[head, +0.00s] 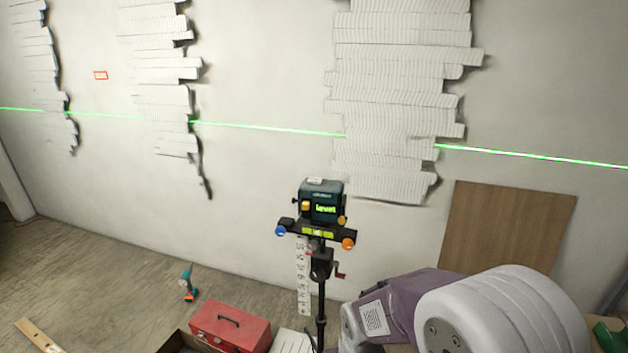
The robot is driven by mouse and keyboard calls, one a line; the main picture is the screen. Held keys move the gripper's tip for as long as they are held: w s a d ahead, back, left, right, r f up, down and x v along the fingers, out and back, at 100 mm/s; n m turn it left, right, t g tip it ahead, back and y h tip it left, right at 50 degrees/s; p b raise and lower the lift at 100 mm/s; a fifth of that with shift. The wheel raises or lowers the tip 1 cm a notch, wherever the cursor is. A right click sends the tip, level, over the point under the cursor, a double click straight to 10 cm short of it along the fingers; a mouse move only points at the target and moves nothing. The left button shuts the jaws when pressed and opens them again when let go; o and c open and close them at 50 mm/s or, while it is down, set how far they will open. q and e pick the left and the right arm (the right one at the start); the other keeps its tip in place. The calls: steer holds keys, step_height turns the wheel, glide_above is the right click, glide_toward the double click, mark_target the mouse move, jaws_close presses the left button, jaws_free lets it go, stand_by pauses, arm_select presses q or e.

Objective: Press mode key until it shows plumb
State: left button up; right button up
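A dark teal laser level (322,197) stands upright on a tripod (321,290) in front of the wall. Its lit display (326,210) reads "level" in yellow-green letters. A pale raised piece (315,181) is on its top, and a small orange-yellow part (306,205) is at the left of its front. I cannot tell which part is the mode key. A green laser line (260,127) runs across the wall, sloping down to the right in the picture. My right arm shows at the lower right, below the device and apart from it. Neither gripper is in view.
White layered reliefs (395,95) hang on the wall. A wooden board (508,228) leans at the right. A red toolbox (230,327), a teal drill (188,284) and a wooden strip (38,335) are low at the left. The air left of the tripod is clear.

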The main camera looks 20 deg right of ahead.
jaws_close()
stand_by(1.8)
